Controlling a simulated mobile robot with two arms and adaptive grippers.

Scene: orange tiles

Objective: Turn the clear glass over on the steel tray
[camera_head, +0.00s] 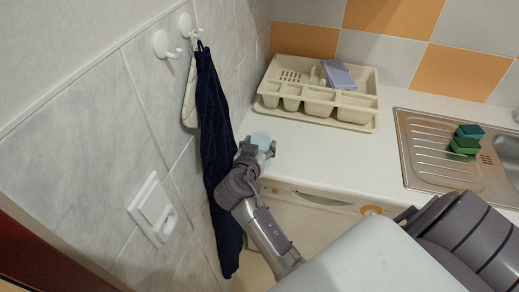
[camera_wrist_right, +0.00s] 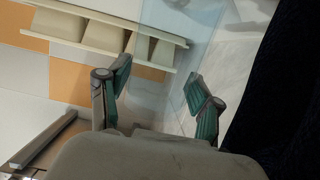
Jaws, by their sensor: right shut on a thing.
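The clear glass (camera_head: 261,138) shows as a pale blue round shape at the left end of the white counter. In the right wrist view the see-through glass (camera_wrist_right: 163,62) stands between the finger pads. My right gripper (camera_head: 258,148) is shut on it; its two green-padded fingers (camera_wrist_right: 157,92) show on either side of the glass. I cannot tell which way up the glass is, or whether it touches the counter. The steel tray (camera_head: 418,160) is the ribbed drainer beside the sink at the right, well apart from the glass. My left gripper is not in view.
A stack of green sponges (camera_head: 465,141) sits on the steel tray. A beige cutlery organiser (camera_head: 300,108) with a blue-grey item stands at the back left. A dark blue towel (camera_head: 215,125) hangs on the left wall near my gripper. The counter's middle (camera_head: 345,160) is clear.

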